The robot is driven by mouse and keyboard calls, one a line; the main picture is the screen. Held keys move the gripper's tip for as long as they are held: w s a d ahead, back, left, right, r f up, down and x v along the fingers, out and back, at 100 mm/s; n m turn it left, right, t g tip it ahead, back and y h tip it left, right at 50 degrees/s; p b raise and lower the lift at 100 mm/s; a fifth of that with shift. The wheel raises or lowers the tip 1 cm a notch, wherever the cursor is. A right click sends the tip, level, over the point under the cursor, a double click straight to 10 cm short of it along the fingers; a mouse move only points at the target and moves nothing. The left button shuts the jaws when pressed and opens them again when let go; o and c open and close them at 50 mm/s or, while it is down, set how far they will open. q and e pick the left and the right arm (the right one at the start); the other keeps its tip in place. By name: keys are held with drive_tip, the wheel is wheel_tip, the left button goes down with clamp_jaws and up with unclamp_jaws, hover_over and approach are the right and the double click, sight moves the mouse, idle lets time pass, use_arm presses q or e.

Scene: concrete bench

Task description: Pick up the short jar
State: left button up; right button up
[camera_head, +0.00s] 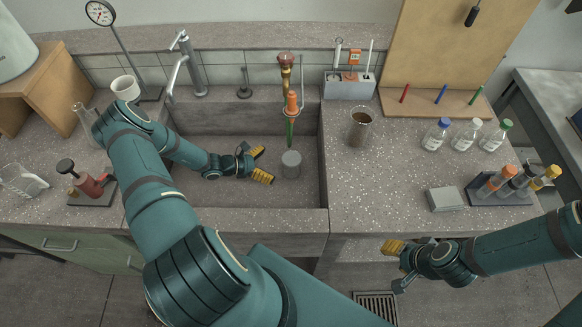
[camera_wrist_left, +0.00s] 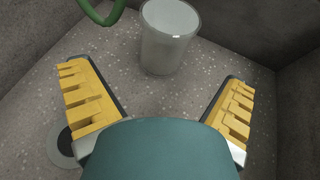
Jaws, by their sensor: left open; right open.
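A short grey jar (camera_head: 291,163) stands upright on the floor of the sink, near its right wall. It also shows in the left wrist view (camera_wrist_left: 168,40), top centre, beyond the fingertips. My left gripper (camera_head: 263,165) is inside the sink, just left of the jar, with yellow fingers spread and nothing between them. In the left wrist view its fingers (camera_wrist_left: 157,88) are wide apart, and the jar is in front of the gap, not touching. My right gripper (camera_head: 388,247) hangs in front of the bench's front edge, away from the jar; its fingers overlap in this view.
The sink walls (camera_head: 270,222) surround the left gripper and jar. A green hose end (camera_head: 290,132) hangs just behind the jar. A drain (camera_wrist_left: 66,145) lies left of the gripper. A brown-filled beaker (camera_head: 361,127) stands on the counter right of the sink.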

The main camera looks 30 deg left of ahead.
sight(292, 165)
use_arm(q)
drive_tip(key=x, duration=0.3)
drive_tip(key=shift+w+d+f, duration=0.1)
drive_tip(key=shift+f, duration=0.05)
drive_tip(key=shift+s+b+x, duration=0.25)
drive_tip(key=shift+b+x, duration=0.15)
drive_tip(key=shift+x, duration=2.3)
drive_tip(key=shift+d+f, duration=0.1)
drive_tip(key=shift+d, duration=0.1)
drive_tip(key=c, duration=1.3)
